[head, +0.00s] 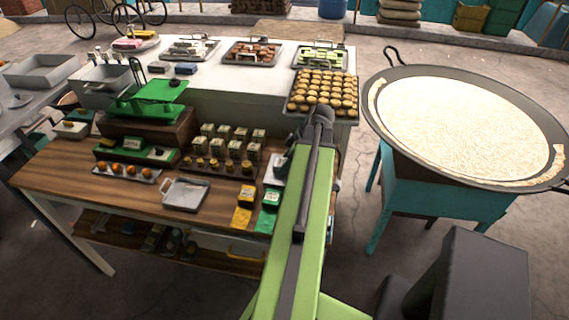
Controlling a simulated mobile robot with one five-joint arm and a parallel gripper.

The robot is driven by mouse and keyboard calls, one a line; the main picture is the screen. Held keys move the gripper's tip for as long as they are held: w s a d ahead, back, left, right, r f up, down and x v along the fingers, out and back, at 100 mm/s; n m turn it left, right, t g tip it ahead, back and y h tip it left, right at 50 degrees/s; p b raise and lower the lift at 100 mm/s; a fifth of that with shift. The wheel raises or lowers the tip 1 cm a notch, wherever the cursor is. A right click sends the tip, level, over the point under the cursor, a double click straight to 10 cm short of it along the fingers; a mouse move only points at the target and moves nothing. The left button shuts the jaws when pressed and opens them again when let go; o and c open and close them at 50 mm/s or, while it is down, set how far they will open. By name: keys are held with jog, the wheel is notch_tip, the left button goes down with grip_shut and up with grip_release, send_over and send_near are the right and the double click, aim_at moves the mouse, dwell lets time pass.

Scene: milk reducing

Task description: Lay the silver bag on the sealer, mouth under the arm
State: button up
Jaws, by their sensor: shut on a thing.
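My green arm reaches up the middle of the picture and bends at a dark joint over the right end of the wooden table (60,185). My gripper (281,163) is small and dark beside the arm, low over that end of the table, and is shut. A pale grey piece (272,173) shows at its fingers and looks like the silver bag, though its mouth cannot be made out. I cannot pick out the sealer; my arm covers part of the table's right end.
A yellow pouch (242,218) and a green pouch (266,219) lie at the table's front edge. A metal tray (185,194), several jars and a green scale (150,107) stand to the left. A large pan (378,118) is at right.

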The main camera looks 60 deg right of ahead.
jog(key=shift+s+f+b, duration=0.2)
jog(key=shift+f+b, duration=0.2)
jog(key=shift+f, duration=0.05)
jog(key=o, duration=1.6)
jog(key=shift+o, duration=0.3)
jog(key=p+v, duration=1.6)
jog(key=v, duration=0.1)
jog(key=shift+r, duration=0.4)
